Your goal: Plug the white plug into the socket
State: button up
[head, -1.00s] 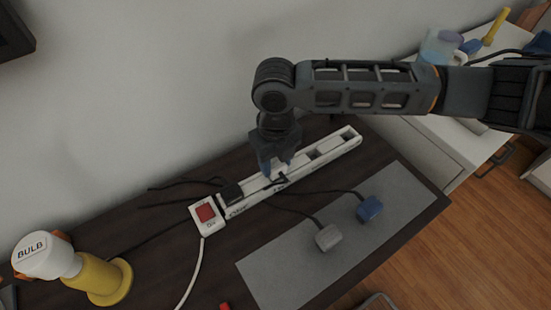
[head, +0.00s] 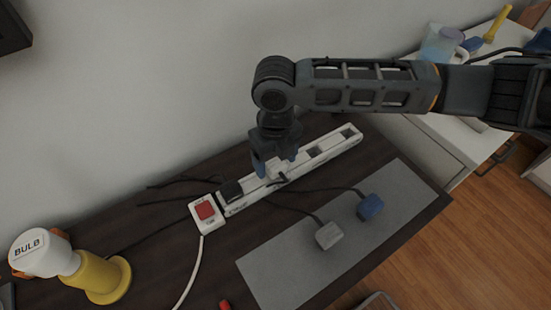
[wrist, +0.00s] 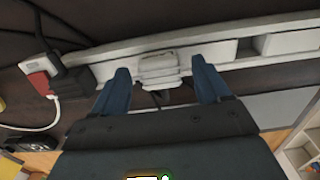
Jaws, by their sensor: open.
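The white plug (head: 279,170) is at a socket of the white power strip (head: 333,149), with its dark cord coming off the front side. In the wrist view the white plug (wrist: 160,66) sits over the strip (wrist: 110,65) and looks roughly square to it; how deep it sits cannot be told. My gripper (head: 275,166) is over the strip with its blue fingers open on either side of the plug. In the wrist view my gripper (wrist: 161,78) shows a gap between each finger and the plug.
A black plug (head: 231,191) is in the strip's left end, next to a red switch (head: 206,210). A grey plug (head: 329,236) and a blue plug (head: 370,207) lie on the grey mat (head: 290,272). A yellow bulb lamp (head: 103,279) stands at left. Sockets right of my gripper are free.

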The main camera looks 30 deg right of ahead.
aim_at(276, 163)
notch_tip(276, 163, up, 8)
jog(key=shift+f, duration=0.25)
dwell(0.5)
